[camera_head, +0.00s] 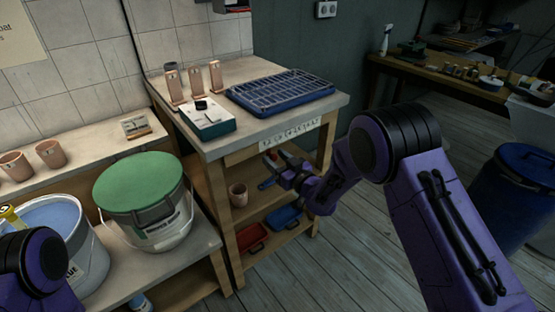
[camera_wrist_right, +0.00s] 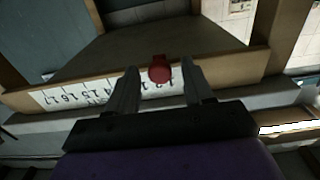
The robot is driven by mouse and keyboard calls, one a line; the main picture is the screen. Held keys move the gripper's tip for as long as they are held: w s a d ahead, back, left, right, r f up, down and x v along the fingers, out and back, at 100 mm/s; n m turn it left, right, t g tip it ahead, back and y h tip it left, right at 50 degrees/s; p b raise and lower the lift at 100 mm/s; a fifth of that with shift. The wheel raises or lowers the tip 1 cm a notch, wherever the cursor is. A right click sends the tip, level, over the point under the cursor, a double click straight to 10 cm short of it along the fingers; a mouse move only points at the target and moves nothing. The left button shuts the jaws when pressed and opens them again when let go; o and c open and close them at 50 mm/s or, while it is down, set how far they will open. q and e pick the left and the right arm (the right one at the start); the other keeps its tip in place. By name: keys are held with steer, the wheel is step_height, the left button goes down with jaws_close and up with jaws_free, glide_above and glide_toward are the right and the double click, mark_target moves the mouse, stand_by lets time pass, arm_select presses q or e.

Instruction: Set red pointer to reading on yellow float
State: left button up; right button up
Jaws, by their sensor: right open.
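The red pointer (camera_wrist_right: 159,68) sits at the white number scale (camera_wrist_right: 95,88), near its low-number end, in the right wrist view. The scale looks upside down there. My right gripper (camera_wrist_right: 157,84) is open, with the pointer between its fingertips; I cannot tell whether they touch it. In the head view the scale strip (camera_head: 290,135) is on the table's front edge and my right gripper (camera_head: 275,173) is just below it. The yellow float (camera_head: 9,216) shows at the far left in the blue-filled bucket (camera_head: 88,258). Its reading is too small to tell. My left gripper is out of view.
A green-lidded bucket (camera_head: 140,190) stands right of the blue one. The table holds a blue rack (camera_head: 281,91), a teal-and-white box (camera_head: 207,119) and clay pieces (camera_head: 195,78). Red (camera_head: 252,238) and blue (camera_head: 285,217) trays sit on the lower shelf. Floor before it is clear.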

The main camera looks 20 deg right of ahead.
jaws_close()
steer(key=d, duration=0.2)
steer(key=w+d, duration=0.1)
steer(key=shift+w+d+b, duration=0.2)
steer(key=shift+d+b, duration=0.1)
steer(key=shift+d, duration=0.1)
jaws_free()
